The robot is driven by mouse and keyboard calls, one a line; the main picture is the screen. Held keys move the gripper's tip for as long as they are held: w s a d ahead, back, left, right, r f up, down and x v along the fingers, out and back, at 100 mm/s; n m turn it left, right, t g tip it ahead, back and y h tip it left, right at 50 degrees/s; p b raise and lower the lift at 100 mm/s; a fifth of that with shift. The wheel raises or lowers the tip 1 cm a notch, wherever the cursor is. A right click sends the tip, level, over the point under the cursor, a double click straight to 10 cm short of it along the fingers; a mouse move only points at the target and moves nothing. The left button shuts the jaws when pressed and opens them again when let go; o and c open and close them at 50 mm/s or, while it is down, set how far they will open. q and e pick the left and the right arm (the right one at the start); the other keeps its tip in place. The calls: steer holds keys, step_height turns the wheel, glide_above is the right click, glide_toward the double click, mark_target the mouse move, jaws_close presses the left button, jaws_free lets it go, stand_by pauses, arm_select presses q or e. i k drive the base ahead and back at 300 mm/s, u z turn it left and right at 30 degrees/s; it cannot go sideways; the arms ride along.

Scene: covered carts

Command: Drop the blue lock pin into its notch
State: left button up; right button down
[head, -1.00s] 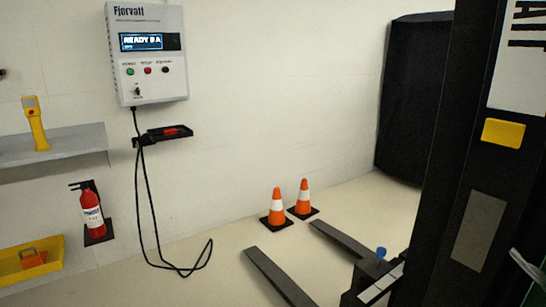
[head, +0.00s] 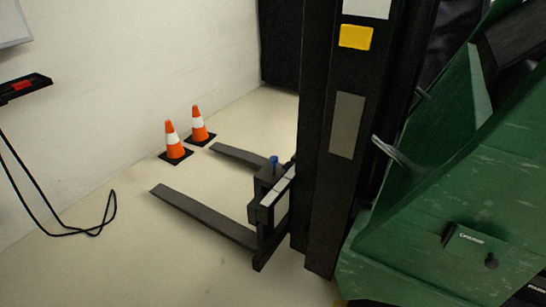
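The blue lock pin (head: 274,160) shows as a small blue knob on top of the black fork carriage (head: 267,190) in the head view, a little below the middle. Its notch is too small to make out. The two dark forks run out from the carriage to the left, the near fork (head: 200,214) and the far fork (head: 245,157), low over the floor. Neither of my grippers is in view.
The black mast (head: 322,200) stands upright right of the carriage, with a green truck body (head: 455,220) at the right. Two orange cones (head: 173,142) stand by the white wall. A black cable (head: 75,232) hangs at the left.

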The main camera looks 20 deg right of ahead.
mark_target(274, 159)
steer(key=u, duration=0.6)
steer(key=k, duration=0.65)
steer(key=u, duration=0.65)
steer(key=i, duration=2)
steer(key=z, duration=1.45)
steer(key=i, duration=0.5)
steer(key=z, duration=0.6)
